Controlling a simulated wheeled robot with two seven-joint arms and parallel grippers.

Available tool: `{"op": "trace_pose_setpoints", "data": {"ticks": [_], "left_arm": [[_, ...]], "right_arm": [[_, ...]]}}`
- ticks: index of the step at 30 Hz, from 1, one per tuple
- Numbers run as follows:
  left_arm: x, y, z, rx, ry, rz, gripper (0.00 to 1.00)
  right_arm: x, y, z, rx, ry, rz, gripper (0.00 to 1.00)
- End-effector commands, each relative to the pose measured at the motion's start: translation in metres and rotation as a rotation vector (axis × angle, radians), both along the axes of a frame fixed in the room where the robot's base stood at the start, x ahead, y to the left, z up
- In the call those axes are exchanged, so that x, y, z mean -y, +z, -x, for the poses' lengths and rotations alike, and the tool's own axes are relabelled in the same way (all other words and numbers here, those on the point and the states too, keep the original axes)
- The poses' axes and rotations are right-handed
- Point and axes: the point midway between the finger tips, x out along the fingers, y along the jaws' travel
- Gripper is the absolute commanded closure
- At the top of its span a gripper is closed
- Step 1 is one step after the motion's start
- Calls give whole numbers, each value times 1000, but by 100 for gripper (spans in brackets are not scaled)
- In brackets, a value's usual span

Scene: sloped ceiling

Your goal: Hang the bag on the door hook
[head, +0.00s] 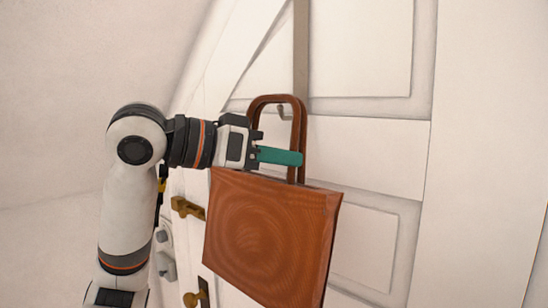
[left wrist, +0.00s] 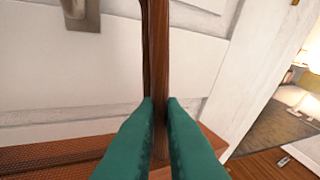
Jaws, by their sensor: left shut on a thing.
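The bag (head: 270,235) is brown-orange with a flat body and two tall brown handles (head: 276,99). It hangs below my left gripper (head: 300,158), in front of the white door (head: 365,150). The gripper's green fingers are shut on one side of the handle; in the left wrist view the handle (left wrist: 157,60) stands upright between the fingertips (left wrist: 160,105). The hook (head: 281,112) shows inside the handle loop, below its top, at the end of a strip running down the door. Whether the handle touches the hook cannot be told. My right gripper is not in view.
A brass door handle (head: 187,208) and a brass knob (head: 196,297) are left of the bag. A sloped white wall (head: 80,60) fills the left side. In the left wrist view, a lit room with a wooden floor (left wrist: 262,165) opens past the door's edge.

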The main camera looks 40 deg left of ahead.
Motion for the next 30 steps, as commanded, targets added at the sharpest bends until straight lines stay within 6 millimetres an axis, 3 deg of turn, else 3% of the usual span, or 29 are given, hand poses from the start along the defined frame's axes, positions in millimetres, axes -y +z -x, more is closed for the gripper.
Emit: {"op": "trace_pose_setpoints", "data": {"ticks": [18,30], "left_arm": [[2,-11,-28,4,0,1,100],[2,-18,-33,7,1,0,100]], "right_arm": [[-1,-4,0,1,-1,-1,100],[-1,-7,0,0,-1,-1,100]]}}
